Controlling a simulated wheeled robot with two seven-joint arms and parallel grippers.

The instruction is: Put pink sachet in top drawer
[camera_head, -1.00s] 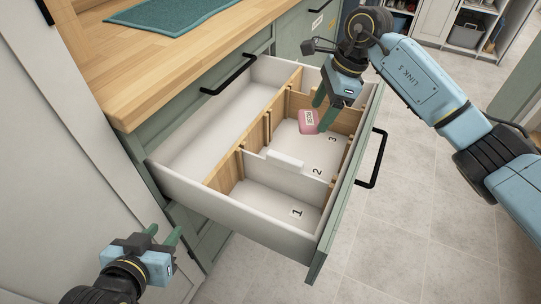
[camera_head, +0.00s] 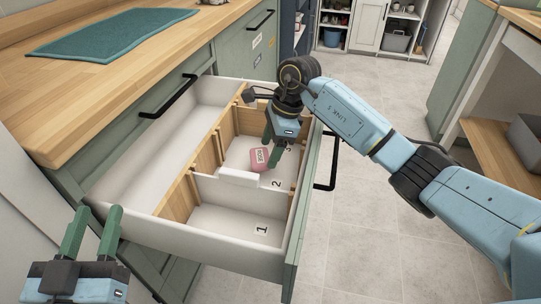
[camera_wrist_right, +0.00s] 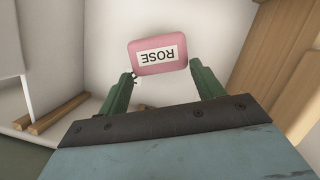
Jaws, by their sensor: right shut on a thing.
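The pink sachet (camera_head: 260,160), labelled ROSE, is inside the open top drawer (camera_head: 190,243), over the inner section beyond the white divider. My right gripper (camera_head: 270,146) reaches down from above and is shut on the sachet. In the right wrist view the sachet (camera_wrist_right: 158,54) sits between the tips of the right gripper (camera_wrist_right: 162,78), above a white floor. I cannot tell whether it touches that floor. The drawer has numbers 1, 2 and 3 on its floor; the sachet is near 2 and 3. My left gripper (camera_head: 100,212) is open and empty at the lower left, outside the drawer.
Wooden dividers (camera_head: 180,195) and a white divider with a raised tab (camera_head: 238,177) split the drawer. The wooden counter (camera_head: 120,85) with a teal mat (camera_head: 110,35) is at left. The drawer's black handle (camera_head: 331,165) faces the open tiled floor (camera_head: 370,240).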

